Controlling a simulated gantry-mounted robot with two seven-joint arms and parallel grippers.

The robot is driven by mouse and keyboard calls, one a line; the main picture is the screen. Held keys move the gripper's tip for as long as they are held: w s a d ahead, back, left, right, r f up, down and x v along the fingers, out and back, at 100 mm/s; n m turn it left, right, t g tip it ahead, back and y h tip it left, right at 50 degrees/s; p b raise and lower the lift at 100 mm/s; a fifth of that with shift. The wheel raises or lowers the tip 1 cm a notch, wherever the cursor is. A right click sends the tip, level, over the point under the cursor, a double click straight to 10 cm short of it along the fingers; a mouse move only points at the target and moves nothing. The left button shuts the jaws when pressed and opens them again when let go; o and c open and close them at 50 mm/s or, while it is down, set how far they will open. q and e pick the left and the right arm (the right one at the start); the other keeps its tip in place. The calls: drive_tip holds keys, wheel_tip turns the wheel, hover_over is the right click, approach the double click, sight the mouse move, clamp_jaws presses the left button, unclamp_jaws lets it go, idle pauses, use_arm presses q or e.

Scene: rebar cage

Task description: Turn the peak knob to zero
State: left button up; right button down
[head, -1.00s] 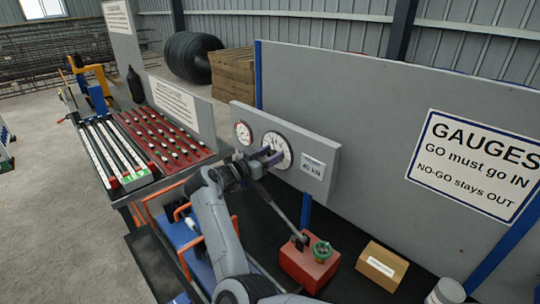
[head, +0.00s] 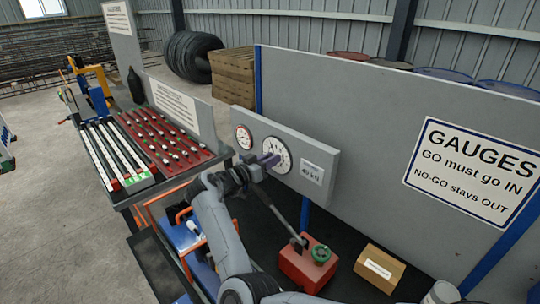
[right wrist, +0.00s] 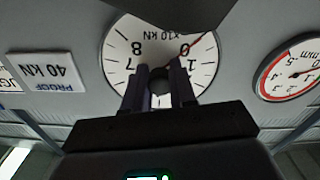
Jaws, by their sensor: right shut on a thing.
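The large white dial gauge (head: 284,151) is mounted on the grey panel (head: 325,152). It shows upside down in the right wrist view (right wrist: 116,65), marked "x10 kN". A thin red hand (right wrist: 204,41) points close to the 0. My right gripper (head: 270,159) is at the dial's centre. In the right wrist view, its two dark fingers (right wrist: 158,76) are shut on the dark peak knob (right wrist: 158,71), which they partly hide. My left gripper is not in view.
A smaller red-rimmed gauge (head: 243,137) sits left of the dial, and a "40 kN" plate (head: 312,173) sits right. Below are a red block with a green wheel (head: 309,266) and a cardboard box (head: 380,267). A rod (head: 277,213) slants below the gripper.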

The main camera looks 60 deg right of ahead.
drive_tip(key=n+p, duration=0.4)
drive_tip(key=shift+r+n, duration=0.3)
drive_tip(key=n+p, duration=0.2)
drive_tip(key=shift+n, duration=0.4)
drive_tip(key=n+p, duration=0.1)
drive_tip(key=n, duration=0.1)
drive_tip(key=shift+f+n+p, duration=0.1)
drive_tip(key=shift+n+p, duration=0.2)
drive_tip(key=shift+n, duration=0.1)
drive_tip(key=n+p, duration=0.1)
drive_tip(key=n, duration=0.1)
drive_tip(key=shift+n, duration=0.3)
drive_tip(key=n+p, duration=0.1)
drive_tip(key=n, duration=0.2)
drive_tip(key=shift+n, duration=0.4)
drive_tip(key=n, duration=0.3)
drive_tip(key=shift+f+n, duration=0.1)
drive_tip(key=shift+n, duration=0.2)
drive_tip(key=shift+n+p, duration=0.3)
drive_tip(key=shift+n, duration=0.3)
